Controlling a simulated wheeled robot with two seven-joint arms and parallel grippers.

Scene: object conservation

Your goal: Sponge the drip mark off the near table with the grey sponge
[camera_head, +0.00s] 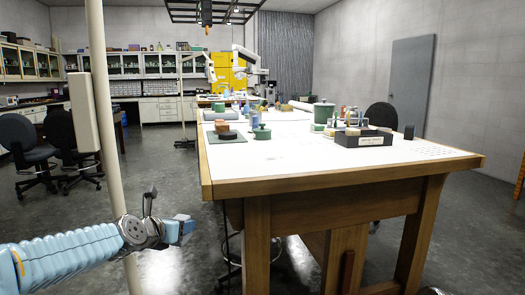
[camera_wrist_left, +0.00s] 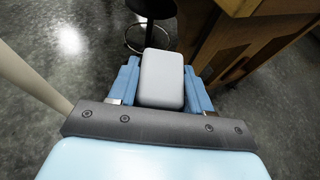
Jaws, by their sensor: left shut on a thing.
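My left gripper (camera_head: 182,230) is low at the left of the head view, beside the near table's left end and below its top. In the left wrist view the gripper (camera_wrist_left: 160,88) is shut on the grey sponge (camera_wrist_left: 161,80), a rounded pale block between the two blue fingers. The sponge is over the floor, clear of the table. The near table (camera_head: 330,170) has a white top with a wooden rim. A faint mark (camera_head: 274,157) shows on the white top near the front left; I cannot tell for sure that it is the drip mark. My right gripper is out of view.
A smaller green pot (camera_head: 262,133) and a brown block on a dark pad (camera_head: 228,138) stand at the left. The front of the top is mostly bare. A stool (camera_wrist_left: 150,35) stands by the table.

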